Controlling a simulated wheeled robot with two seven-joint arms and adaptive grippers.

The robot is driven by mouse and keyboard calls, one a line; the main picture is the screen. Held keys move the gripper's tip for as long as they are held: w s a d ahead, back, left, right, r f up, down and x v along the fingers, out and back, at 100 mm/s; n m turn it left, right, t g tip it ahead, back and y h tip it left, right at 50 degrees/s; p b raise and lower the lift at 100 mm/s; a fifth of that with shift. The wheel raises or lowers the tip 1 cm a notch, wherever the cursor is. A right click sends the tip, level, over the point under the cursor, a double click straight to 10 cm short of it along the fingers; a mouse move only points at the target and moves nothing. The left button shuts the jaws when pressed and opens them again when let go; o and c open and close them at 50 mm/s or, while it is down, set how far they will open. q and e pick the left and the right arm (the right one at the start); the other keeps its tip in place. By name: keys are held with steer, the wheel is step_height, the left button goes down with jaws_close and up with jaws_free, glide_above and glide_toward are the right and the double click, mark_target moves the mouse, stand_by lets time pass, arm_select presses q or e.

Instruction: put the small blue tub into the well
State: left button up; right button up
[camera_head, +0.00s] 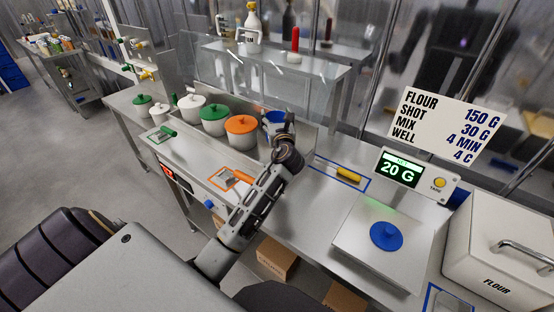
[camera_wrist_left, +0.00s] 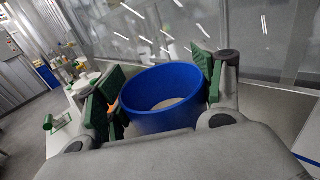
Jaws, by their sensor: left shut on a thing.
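The small blue tub (camera_head: 270,119) is at the right end of the row of lidded pots, partly hidden behind my left gripper (camera_head: 283,128). In the left wrist view the open-topped blue tub (camera_wrist_left: 165,122) sits between the green pads of my left gripper (camera_wrist_left: 160,85), which is shut on it. My right gripper is not in view.
Pots with orange (camera_head: 241,124), green (camera_head: 214,112) and white lids stand left of the tub. A yellow-handled tool (camera_head: 349,174) lies in a blue outline. A flour bin (camera_head: 498,250) stands right.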

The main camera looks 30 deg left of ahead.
arm_select(q)
steer(key=shift+f, duration=0.2)
step_height(320, 180, down, 6)
steer(key=shift+r+b, duration=0.2)
steer(key=shift+b, duration=0.15)
steer(key=shift+f, duration=0.1)
steer(key=shift+f, duration=1.9)
steer(key=o, duration=1.6)
steer(key=shift+f, duration=0.15)
steer(key=shift+o, duration=0.2)
